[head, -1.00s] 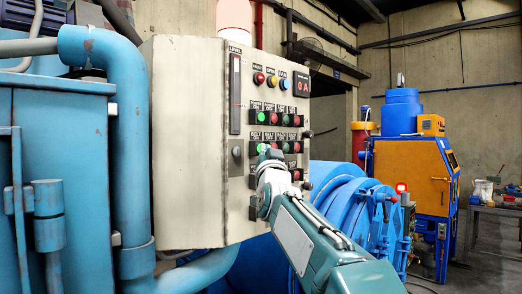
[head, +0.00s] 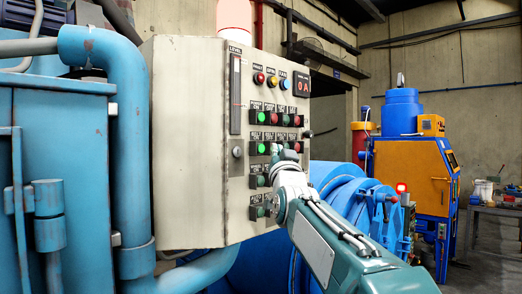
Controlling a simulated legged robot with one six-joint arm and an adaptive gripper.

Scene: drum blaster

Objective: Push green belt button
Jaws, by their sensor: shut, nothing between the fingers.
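A pale control panel (head: 190,140) stands in front of me, its right-hand face carrying rows of green and red buttons. The lit upper-left green button (head: 261,118) and the lit second-row green button (head: 261,148) show clearly. Dimmer green buttons show at the left of the third row (head: 260,181) and the bottom row (head: 260,212). The small labels are too blurred to tell which is the belt button. My gripper (head: 287,156) is shut and empty, in front of the panel's lower right part. It hides some lower-row buttons; contact cannot be told.
A red display (head: 303,87) and coloured lamps (head: 271,81) sit above the buttons. A blue pipe (head: 128,150) runs left of the panel. Blue round machinery (head: 350,205) lies behind my arm. An orange and blue machine (head: 412,175) stands at the back right.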

